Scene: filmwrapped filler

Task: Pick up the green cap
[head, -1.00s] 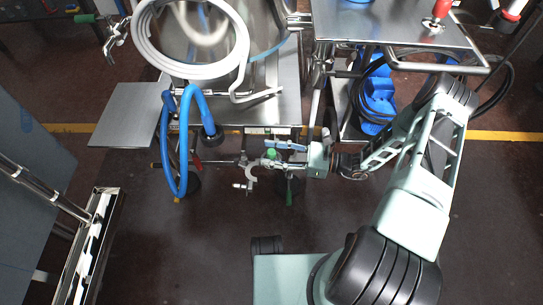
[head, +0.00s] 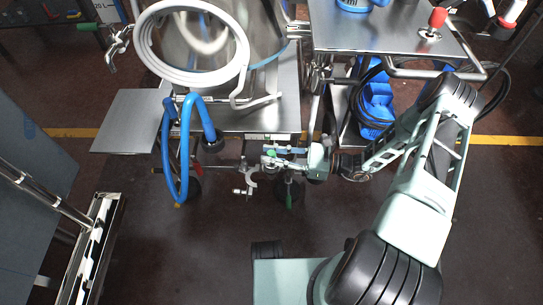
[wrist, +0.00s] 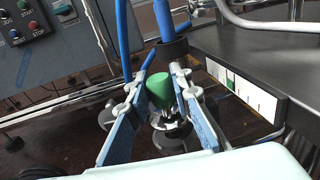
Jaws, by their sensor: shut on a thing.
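The green cap (wrist: 160,88) is a small rounded green piece between the two blue-padded fingers of my gripper (wrist: 162,86) in the wrist view. My gripper is shut on it, with a finger on either side. A metal fitting shows just below the cap; I cannot tell whether the cap is still joined to it. In the head view the cap (head: 271,154) is a small green spot at the tips of my gripper (head: 273,157), partly hidden by the fingers.
The steel machine frame (wrist: 255,85) is close on the right in the wrist view. Blue hoses (head: 186,150) hang left of my gripper in the head view. A steel table (head: 385,30) stands behind.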

